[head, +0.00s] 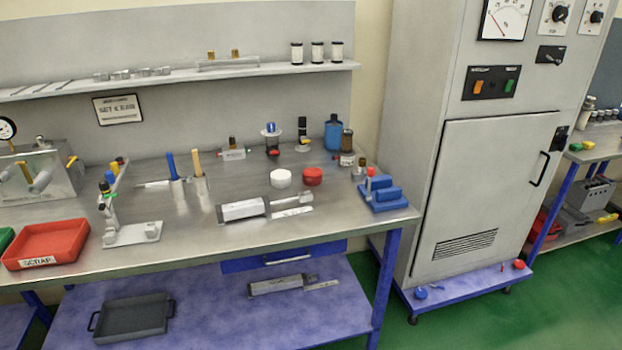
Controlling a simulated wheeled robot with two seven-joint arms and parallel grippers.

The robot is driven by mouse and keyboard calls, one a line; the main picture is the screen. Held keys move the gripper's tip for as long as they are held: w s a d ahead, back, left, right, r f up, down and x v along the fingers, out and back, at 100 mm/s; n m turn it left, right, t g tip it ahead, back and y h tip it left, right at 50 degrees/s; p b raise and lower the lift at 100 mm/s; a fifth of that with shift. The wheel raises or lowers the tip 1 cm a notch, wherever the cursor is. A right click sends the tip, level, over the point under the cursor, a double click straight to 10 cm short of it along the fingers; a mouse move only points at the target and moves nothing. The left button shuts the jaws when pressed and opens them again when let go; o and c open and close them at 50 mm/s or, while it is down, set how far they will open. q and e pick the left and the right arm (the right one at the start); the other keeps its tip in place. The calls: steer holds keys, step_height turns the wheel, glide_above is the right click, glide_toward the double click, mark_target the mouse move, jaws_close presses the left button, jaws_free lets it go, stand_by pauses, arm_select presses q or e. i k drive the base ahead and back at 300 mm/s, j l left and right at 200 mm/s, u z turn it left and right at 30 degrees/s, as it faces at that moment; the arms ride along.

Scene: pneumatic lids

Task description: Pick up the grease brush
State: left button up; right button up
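I cannot tell for sure which thing is the grease brush. Two upright handles stand side by side at the middle left of the metal workbench (280,235), a blue handle (171,166) and a tan wooden handle (197,164). Each rises from a small metal holder, and their lower ends are hidden. A white round pot (280,179) and a red round pot (313,176) stand to the right of them. Neither of my grippers is in view.
A red scrap tray (45,245), a lever press (130,235), a grey pneumatic block (243,210) and a blue fixture (385,197) stand on the bench. A shelf (180,80) runs above. A tall grey cabinet (480,200) stands at the right. The front bench strip is mostly clear.

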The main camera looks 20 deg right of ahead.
mark_target(194, 152)
steer(key=i+l+u, duration=0.15)
steer(key=i+l, duration=0.25)
steer(key=i, duration=0.25)
steer(key=i+l+u, duration=0.2)
steer(key=i+l, duration=0.3)
steer(key=i, duration=0.1)
